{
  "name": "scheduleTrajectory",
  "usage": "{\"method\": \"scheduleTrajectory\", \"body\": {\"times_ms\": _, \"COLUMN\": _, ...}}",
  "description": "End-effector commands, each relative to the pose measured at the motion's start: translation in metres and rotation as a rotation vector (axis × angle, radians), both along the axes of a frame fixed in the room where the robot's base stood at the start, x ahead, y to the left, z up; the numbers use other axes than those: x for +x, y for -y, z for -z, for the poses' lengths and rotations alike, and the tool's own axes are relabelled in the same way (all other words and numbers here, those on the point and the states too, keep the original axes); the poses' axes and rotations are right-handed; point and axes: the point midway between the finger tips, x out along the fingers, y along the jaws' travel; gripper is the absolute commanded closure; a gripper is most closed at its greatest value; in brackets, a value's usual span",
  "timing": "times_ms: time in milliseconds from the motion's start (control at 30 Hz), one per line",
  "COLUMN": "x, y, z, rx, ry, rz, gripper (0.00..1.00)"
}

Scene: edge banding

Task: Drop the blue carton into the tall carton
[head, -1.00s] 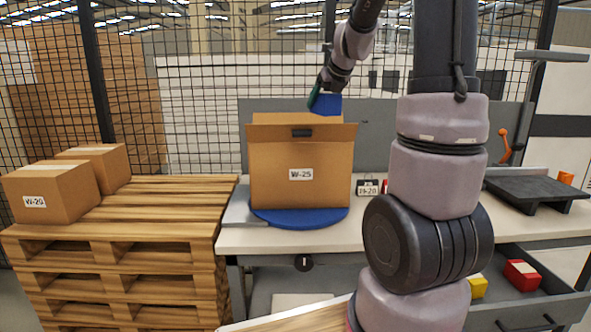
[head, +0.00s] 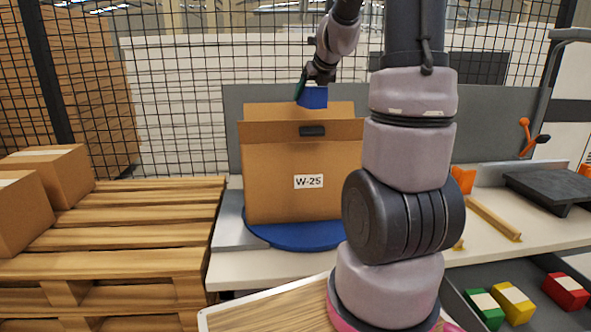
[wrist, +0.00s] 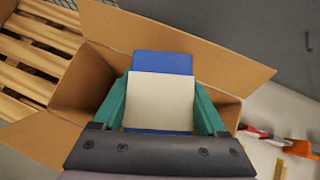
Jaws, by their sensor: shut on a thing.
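The tall carton (head: 275,175), brown and labelled W-25, stands upright with its flaps open on a blue round turntable (head: 300,238). The blue carton (head: 313,97) is held above the tall carton's open top. In the wrist view the blue carton (wrist: 162,63) has a pale panel on its near face and lies over the opening of the tall carton (wrist: 78,92). My gripper (wrist: 160,108) has green fingers on both sides of the blue carton and is shut on it. The inside bottom of the tall carton is mostly hidden.
A wooden pallet (head: 130,225) with brown boxes (head: 52,175) stands at left. A grey drawer (head: 530,320) with small coloured blocks is open at lower right. A dark platform (head: 550,188) stands on the bench at right. My arm column hides part of the bench.

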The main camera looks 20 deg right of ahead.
Motion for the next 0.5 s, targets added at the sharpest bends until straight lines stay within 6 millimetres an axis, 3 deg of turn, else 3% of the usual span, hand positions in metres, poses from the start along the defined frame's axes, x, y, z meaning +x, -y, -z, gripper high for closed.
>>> {"method": "scheduleTrajectory", "body": {"times_ms": 500, "x": 0.000, "y": 0.000, "z": 0.047, "rx": 0.001, "ry": -0.001, "rz": 0.003, "gripper": 0.89}}
